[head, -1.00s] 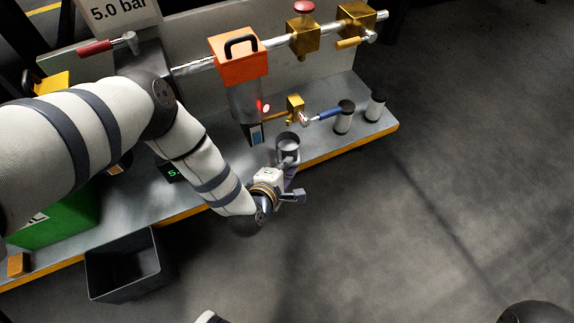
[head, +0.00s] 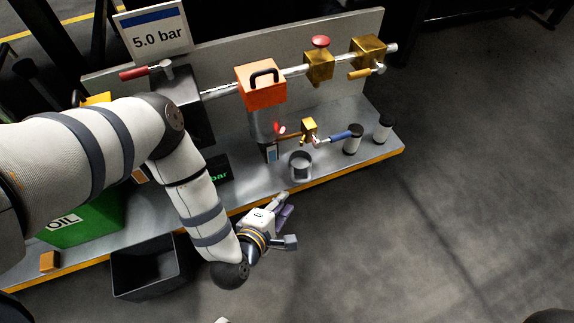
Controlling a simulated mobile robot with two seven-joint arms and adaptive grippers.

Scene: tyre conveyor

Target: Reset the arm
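My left arm comes in from the left and bends down in front of the bench. My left gripper (head: 284,222) is off the bench's front edge, over the floor.
The grey bench (head: 345,166) carries an orange-topped filter unit (head: 261,84), brass valves (head: 319,66), two small canisters (head: 352,139) and a green oil container (head: 90,222). A black bin (head: 147,269) stands in front, below my arm. The floor (head: 440,230) at right is clear.

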